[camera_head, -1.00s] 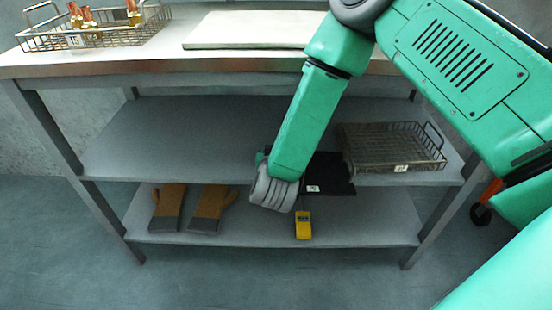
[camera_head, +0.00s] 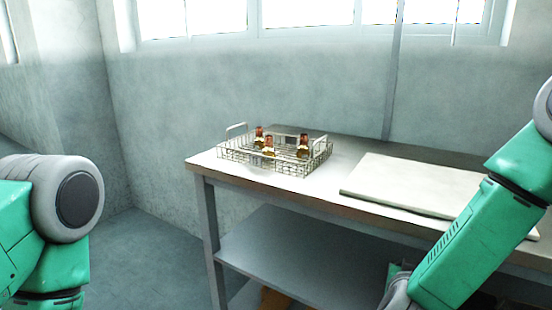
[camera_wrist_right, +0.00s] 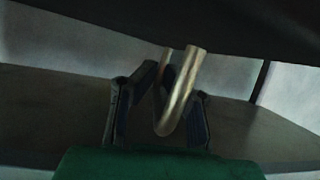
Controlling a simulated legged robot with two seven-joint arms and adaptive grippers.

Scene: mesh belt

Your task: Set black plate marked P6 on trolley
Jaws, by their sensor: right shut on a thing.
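In the right wrist view, my right gripper (camera_wrist_right: 160,92) is shut on a U-shaped metal handle (camera_wrist_right: 186,88). A broad dark slab (camera_wrist_right: 240,28) fills the top of that view, and the handle reaches up to it. It looks like the black plate; no marking shows on it here. In the head view, only part of the right gripper's grey body (camera_head: 398,288) shows at the bottom edge, beside the bench; its fingers are out of frame. The left arm shows at the left edge, but its gripper is out of view. The trolley is not in view.
The bench's worktop carries a wire basket (camera_head: 228,156) with several amber-and-brass pieces (camera_head: 303,146) and a pale flat board (camera_head: 410,186). A grey shelf (camera_head: 285,250) runs below. Floor left of the bench is clear.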

